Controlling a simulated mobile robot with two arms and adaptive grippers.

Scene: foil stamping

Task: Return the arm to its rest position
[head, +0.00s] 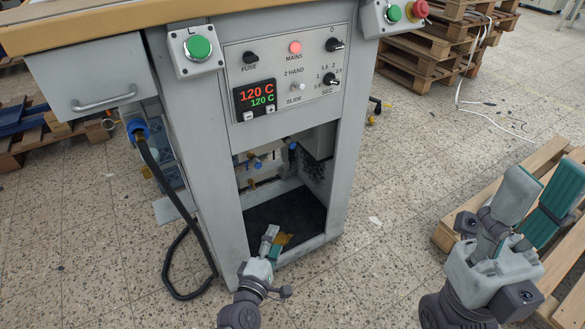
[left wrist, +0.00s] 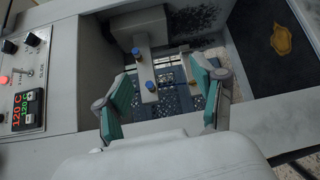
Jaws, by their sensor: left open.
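My left gripper (head: 272,240) is low in the head view, at the front of the press cabinet's lower opening. In the left wrist view its two green-padded fingers (left wrist: 162,92) are spread with nothing held between them. They point toward the cabinet's inside. My right gripper (head: 532,205) is at the lower right of the head view, fingers up and apart, with nothing seen between them. The grey press cabinet (head: 205,120) stands in front of me.
Blue-knobbed fittings (head: 254,163) are inside the opening. A black cable (head: 165,180) hangs down the cabinet's left side to the floor. A wooden pallet (head: 515,178) is near my right gripper. Stacked pallets (head: 425,50) stand at the back.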

